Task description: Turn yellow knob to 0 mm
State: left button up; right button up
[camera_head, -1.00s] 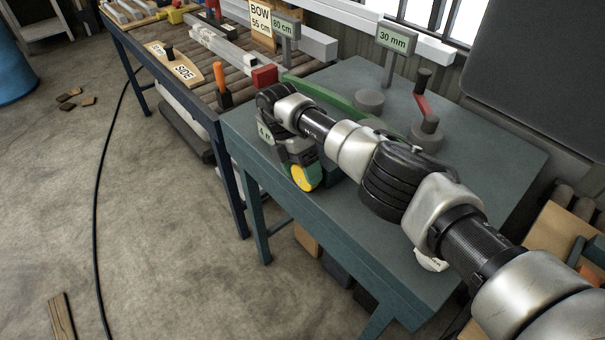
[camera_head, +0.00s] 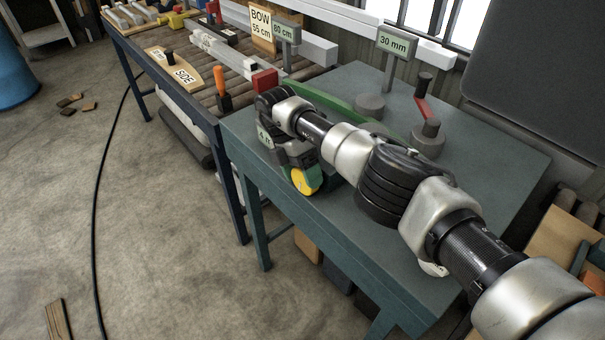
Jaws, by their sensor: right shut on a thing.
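The yellow knob (camera_head: 299,181) is a round yellow disc at the front edge of the teal table (camera_head: 400,268), low on a green machine part (camera_head: 315,177). My right arm reaches across the table from the right. My right gripper (camera_head: 303,166) points down at the knob and is shut on it; the gripper and wrist hide much of the machine. A small label beside the wrist is partly covered and I cannot read its whole value. My left gripper is not in view.
A sign reading 30 mm (camera_head: 392,41) and a crank with a red arm (camera_head: 428,110) stand behind my arm. A roller bench (camera_head: 200,85) with an orange-handled tool (camera_head: 220,85) adjoins at left. The floor at left is mostly clear.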

jog(key=shift+w+r, duration=0.1)
jog(key=shift+r, duration=0.05)
jog(key=o, duration=0.9)
